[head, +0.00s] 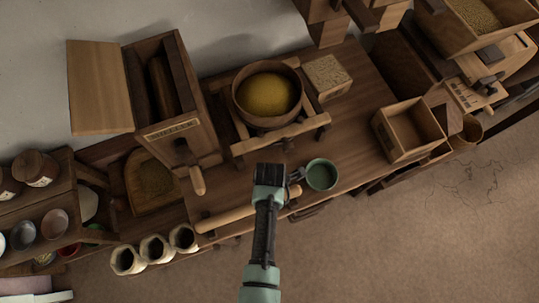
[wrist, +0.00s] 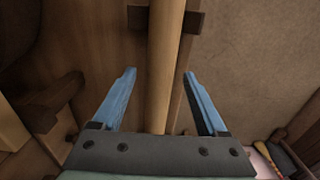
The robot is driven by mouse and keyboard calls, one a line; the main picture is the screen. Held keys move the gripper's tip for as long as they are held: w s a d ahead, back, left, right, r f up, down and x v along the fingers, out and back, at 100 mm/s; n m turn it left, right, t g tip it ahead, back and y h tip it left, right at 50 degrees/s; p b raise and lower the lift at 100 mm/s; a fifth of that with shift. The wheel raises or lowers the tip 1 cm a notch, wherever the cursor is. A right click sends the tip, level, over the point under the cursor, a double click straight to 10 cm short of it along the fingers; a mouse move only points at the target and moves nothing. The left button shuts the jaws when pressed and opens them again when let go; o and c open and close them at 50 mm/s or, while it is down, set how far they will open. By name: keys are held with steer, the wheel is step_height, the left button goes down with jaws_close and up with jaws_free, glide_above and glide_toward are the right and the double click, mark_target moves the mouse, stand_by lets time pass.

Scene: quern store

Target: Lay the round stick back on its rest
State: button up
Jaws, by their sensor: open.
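The round stick (head: 225,217) is a long pale wooden rod lying along the front edge of the dark table in the head view. In the wrist view the stick (wrist: 166,60) runs up the middle, between my blue fingers. My gripper (head: 269,176) is above the stick and hides part of it. In the wrist view my gripper (wrist: 159,75) is open, with one finger on each side of the stick and gaps showing. A dark wooden block (wrist: 194,21), perhaps part of the rest, shows at the stick's far part; I cannot tell whether they touch.
A green cup (head: 321,175) stands close right of my gripper. Behind are a bowl of yellow grain (head: 268,93) on a wooden frame and an open wooden box (head: 409,130). Several pale pots (head: 155,249) stand at the stick's left end. Open floor (head: 400,240) lies in front.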

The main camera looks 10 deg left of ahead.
step_height(320, 180, up, 13)
steer(key=w+r+m+t, duration=0.7)
steer(key=w+r+t, duration=0.1)
steer(key=w+r, duration=0.9)
steer(key=w+r+m+t+y, duration=0.1)
steer(key=w+r+m+t, duration=0.2)
steer(key=r, duration=0.6)
steer(key=w+r+m+t, duration=0.2)
steer(key=r+m+t, duration=0.1)
steer(key=r, duration=0.7)
step_height(320, 180, up, 18)
steer(key=s+d+m+t, duration=0.3)
steer(key=m+t, duration=0.3)
steer(key=t, duration=0.1)
steer(key=s+r+m+t, duration=0.3)
steer(key=s+r, duration=0.2)
steer(key=r, duration=0.3)
steer(key=s+d+r+m+t+h, duration=0.1)
steer(key=s+r+m+t, duration=0.1)
steer(key=s+r, duration=0.4)
step_height(320, 180, up, 3)
steer(key=shift+s+d+f+m+t, duration=0.1)
steer(key=shift+s+d+m+t, duration=0.2)
steer(key=shift+t, duration=0.4)
steer(key=shift+a, duration=0.1)
